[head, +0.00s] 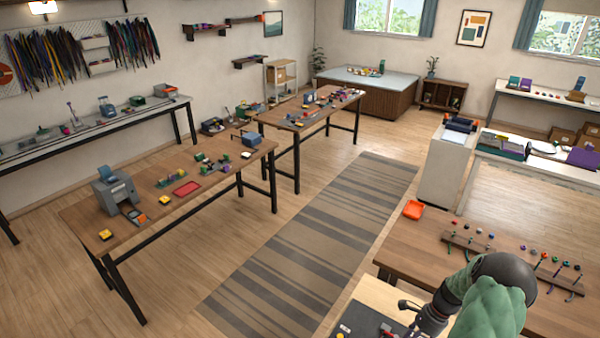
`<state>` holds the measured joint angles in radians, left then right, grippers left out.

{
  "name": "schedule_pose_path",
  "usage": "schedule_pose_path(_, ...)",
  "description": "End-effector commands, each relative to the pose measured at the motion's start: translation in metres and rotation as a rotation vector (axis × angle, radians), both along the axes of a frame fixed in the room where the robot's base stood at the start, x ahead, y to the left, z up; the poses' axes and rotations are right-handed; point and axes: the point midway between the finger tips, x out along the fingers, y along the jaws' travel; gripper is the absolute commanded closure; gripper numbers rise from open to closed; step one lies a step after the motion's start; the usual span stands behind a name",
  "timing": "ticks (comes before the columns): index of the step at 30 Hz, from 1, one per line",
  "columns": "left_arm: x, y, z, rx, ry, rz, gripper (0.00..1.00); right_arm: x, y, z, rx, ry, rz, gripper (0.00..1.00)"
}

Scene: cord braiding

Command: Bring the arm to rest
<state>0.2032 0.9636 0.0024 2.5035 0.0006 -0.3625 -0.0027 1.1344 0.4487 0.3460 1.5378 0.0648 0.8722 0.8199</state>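One arm of mine, with green covers and dark joints, is folded at the lower right of the head view, over the near corner of the wooden workbench (415,238). It appears to be my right arm. Its dark wrist and gripper (408,322) point down and left above a dark panel at the bottom edge. The fingers are small and partly hidden, so I cannot tell whether they are open or shut. My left gripper is out of view.
A striped rug (310,240) lies on open floor. Long wooden tables (235,158) with tools stand at the left. A white cabinet (447,170) stands behind the workbench.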

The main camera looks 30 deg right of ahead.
Motion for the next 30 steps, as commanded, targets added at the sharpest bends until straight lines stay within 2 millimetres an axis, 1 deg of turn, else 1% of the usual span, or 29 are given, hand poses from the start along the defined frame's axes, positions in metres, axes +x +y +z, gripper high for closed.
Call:
schedule_pose_path(4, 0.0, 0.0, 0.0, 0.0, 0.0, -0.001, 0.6, 0.016, 0.024, -0.015, -0.002, -0.029, 0.085, 0.52)
schedule_pose_path(8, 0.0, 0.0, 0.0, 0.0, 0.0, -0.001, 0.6, 0.033, 0.053, -0.031, -0.007, -0.064, 0.184, 0.52)
schedule_pose_path(11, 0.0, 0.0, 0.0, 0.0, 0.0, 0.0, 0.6, 0.046, 0.081, -0.044, -0.012, -0.098, 0.278, 0.52)
schedule_pose_path(14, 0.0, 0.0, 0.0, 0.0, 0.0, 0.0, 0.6, 0.061, 0.119, -0.059, -0.018, -0.143, 0.401, 0.52)
schedule_pose_path(17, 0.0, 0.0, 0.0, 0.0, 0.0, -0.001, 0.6, 0.073, 0.173, -0.075, -0.025, -0.206, 0.573, 0.52)
schedule_pose_path(18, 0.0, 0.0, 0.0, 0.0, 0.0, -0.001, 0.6, 0.076, 0.2, -0.082, -0.026, -0.237, 0.656, 0.52)
schedule_pose_path(19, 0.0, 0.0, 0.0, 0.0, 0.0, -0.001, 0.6, 0.078, 0.219, -0.085, -0.03, -0.261, 0.72, 0.52)
schedule_pose_path(20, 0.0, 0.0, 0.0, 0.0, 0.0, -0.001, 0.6, 0.079, 0.238, -0.089, -0.033, -0.287, 0.784, 0.52)
schedule_pose_path(21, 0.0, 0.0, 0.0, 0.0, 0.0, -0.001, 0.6, 0.078, 0.263, -0.092, -0.037, -0.32, 0.869, 0.52)
schedule_pose_path(24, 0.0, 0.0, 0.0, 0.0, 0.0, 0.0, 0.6, 0.07, 0.317, -0.097, -0.046, -0.399, 1.061, 0.52)
schedule_pose_path(27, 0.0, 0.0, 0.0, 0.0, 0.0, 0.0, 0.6, 0.058, 0.357, -0.097, -0.056, -0.465, 1.218, 0.52)
schedule_pose_path(30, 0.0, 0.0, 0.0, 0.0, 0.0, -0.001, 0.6, 0.044, 0.388, -0.095, -0.061, -0.522, 1.347, 0.52)
